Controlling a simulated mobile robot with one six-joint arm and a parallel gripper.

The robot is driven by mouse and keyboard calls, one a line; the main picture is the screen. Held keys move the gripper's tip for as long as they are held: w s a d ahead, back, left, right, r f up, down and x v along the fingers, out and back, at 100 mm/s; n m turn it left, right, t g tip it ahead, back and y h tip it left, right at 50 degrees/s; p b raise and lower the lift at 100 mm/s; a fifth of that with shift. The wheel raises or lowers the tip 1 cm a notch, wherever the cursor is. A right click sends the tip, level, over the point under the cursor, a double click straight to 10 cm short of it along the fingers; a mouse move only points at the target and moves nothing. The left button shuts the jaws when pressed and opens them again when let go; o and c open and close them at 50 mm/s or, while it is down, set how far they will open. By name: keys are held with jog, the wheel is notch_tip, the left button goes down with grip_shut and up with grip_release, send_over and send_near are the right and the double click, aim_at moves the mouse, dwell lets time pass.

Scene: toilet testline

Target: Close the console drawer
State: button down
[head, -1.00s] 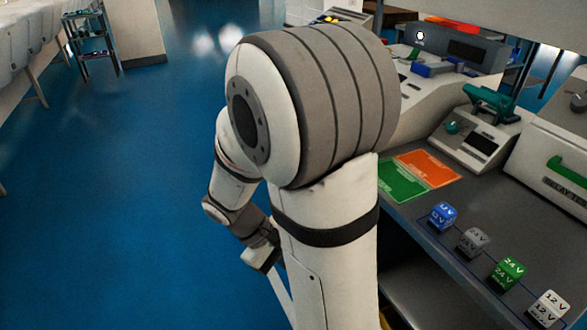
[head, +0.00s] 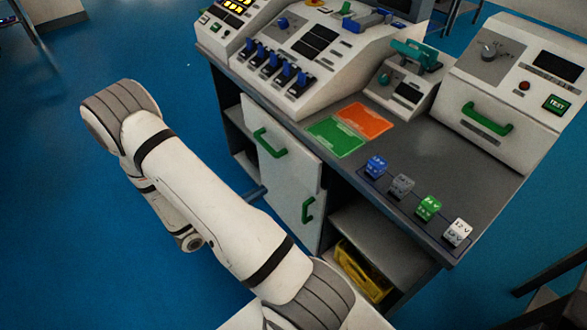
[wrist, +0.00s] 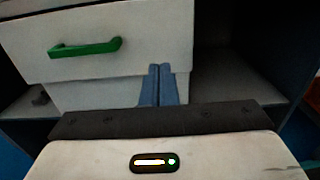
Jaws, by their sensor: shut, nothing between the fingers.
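The console drawer has a white front with a green bar handle. In the head view the drawer front (head: 281,163) is on the console's near side, under the worktop, above a second white front with its own green handle (head: 308,208). In the wrist view the drawer front (wrist: 130,38) fills the upper left, its handle (wrist: 85,48) left of my gripper. My gripper (wrist: 160,67) is shut and empty; its blue fingertips overlap the lower right of the drawer front. I cannot tell if they touch it. How far the drawer stands out is unclear.
An open shelf bay (head: 375,235) with a yellow item (head: 360,272) lies right of the fronts. The worktop carries several labelled cubes (head: 428,207), a green mat (head: 335,138), an orange mat (head: 366,120) and instruments. Blue floor is clear on the left.

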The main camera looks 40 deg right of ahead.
aim_at(303, 166)
jog(key=d, duration=0.8)
jog(key=s+d, duration=0.1)
jog(key=d, duration=0.4)
jog(key=shift+w, duration=0.1)
